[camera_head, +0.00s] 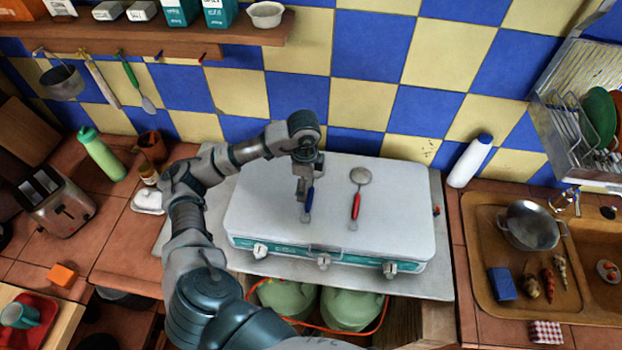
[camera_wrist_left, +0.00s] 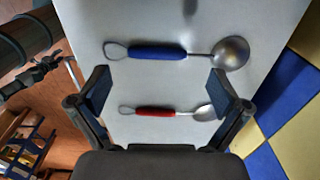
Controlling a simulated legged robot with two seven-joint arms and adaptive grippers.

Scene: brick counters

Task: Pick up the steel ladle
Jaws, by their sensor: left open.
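Two steel utensils lie on the white stove lid. The blue-handled one (camera_head: 309,196) is largely under my left gripper (camera_head: 302,196) in the head view; its wide round bowl and loop end show in the wrist view (camera_wrist_left: 158,52). The red-handled one (camera_head: 356,206) lies to its right, with a rounded head; in the wrist view (camera_wrist_left: 155,112) a finger partly covers that head. I take the blue-handled one as the ladle, but cannot be certain. My left gripper (camera_wrist_left: 160,94) is open and empty, above the lid, apart from both utensils. My right gripper is out of view.
The closed white stove lid (camera_head: 270,185) is otherwise clear. A white bottle (camera_head: 470,161) stands right of it, by a sink tray with a steel pan (camera_head: 530,226). A green bottle (camera_head: 101,152) and toaster (camera_head: 55,203) stand left. A shelf (camera_head: 170,38) with hanging utensils is behind.

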